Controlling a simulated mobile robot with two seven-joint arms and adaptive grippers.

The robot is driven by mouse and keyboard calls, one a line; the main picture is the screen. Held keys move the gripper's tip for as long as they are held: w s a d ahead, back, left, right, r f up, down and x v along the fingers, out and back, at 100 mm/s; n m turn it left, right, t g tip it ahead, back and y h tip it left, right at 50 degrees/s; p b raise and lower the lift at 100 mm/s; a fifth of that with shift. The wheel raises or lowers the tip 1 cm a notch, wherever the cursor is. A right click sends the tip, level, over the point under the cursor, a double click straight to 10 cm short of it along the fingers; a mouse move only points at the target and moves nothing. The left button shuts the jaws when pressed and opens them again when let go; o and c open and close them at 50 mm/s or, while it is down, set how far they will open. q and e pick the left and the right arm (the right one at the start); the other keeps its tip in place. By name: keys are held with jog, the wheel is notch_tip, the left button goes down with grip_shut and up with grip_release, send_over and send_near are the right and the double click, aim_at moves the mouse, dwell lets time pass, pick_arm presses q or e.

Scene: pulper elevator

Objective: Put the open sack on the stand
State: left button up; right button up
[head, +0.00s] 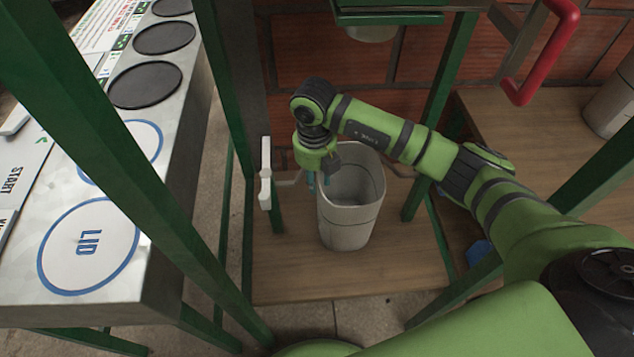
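The open sack (347,225) is pale grey and stands upright with its mouth facing up. It shows over the wooden board of the stand (290,285), between green legs. Its base seems to meet the board, but I cannot tell whether it bears on it. My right gripper (319,182) points down at the sack's left rim, with blue-tipped fingers around or beside that rim. Whether they pinch it is too small to tell. My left gripper is not in view.
A metal panel with black round covers (146,85) and a LID disc (88,246) is at left. Green frame posts (449,75) surround the stand. A red handle (538,60) is at upper right. A white bracket (266,172) sits left of the sack. Another grey container (610,103) stands far right.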

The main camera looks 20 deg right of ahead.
notch_tip(320, 180, up, 9)
jog(key=shift+r, duration=0.15)
jog(key=shift+a, duration=0.1)
dwell(1.2)
